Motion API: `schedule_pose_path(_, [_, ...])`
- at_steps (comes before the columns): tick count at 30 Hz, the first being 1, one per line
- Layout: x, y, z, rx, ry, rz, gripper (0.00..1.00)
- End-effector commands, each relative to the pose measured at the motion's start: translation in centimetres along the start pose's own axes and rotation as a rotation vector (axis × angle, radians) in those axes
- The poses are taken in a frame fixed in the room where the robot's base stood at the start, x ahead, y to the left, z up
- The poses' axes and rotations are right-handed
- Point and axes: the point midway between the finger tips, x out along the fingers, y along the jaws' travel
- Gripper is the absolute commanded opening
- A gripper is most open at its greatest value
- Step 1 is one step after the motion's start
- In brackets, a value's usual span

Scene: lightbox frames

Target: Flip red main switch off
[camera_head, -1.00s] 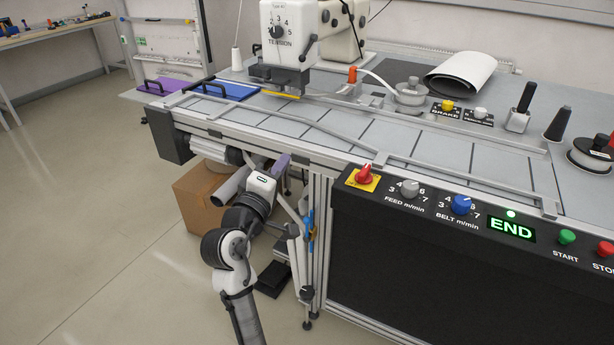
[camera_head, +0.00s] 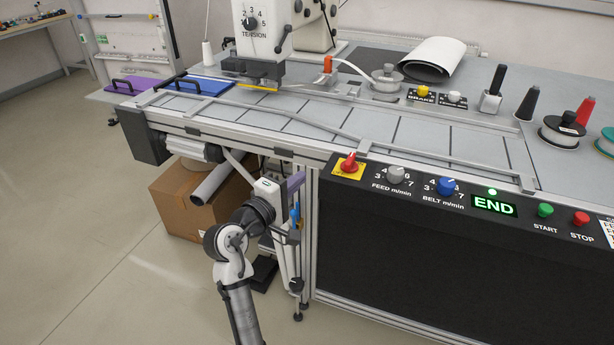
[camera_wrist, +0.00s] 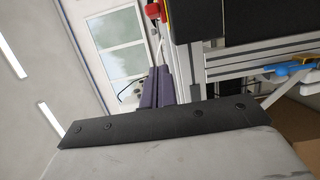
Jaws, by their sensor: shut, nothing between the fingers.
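The red main switch (camera_head: 348,161) is a red rotary knob on a yellow plate (camera_head: 346,168) at the left end of the black control panel. Its handle points up in the head view. In the wrist view a red knob (camera_wrist: 153,10) shows at the top edge, partly cut off. My gripper (camera_head: 297,181) has purple fingers, is shut and empty, and is left of and below the switch, apart from it. Its fingers also show in the wrist view (camera_wrist: 158,86), below the knob.
The black control panel (camera_head: 400,260) carries a grey feed knob (camera_head: 396,174), a blue belt knob (camera_head: 446,186), a lit END display (camera_head: 493,206), and green START (camera_head: 545,210) and red STOP (camera_head: 580,218) buttons. The metal table frame (camera_head: 312,240) and a cardboard box (camera_head: 185,215) are near my arm.

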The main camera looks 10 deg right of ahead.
Motion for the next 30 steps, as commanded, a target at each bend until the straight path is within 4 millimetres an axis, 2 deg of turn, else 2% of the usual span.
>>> schedule_pose_path(6, [4.7,0.4,0.1,0.001,-0.004,0.000,0.00])
schedule_pose_path(12, [8.6,0.4,0.4,0.001,-0.003,-0.001,0.00])
schedule_pose_path(15, [8.7,0.3,2.1,0.000,-0.003,-0.001,0.00])
schedule_pose_path(19, [9.0,0.2,3.3,0.001,-0.001,-0.001,0.00])
schedule_pose_path(30, [9.2,0.0,3.9,0.001,0.000,0.000,0.00])
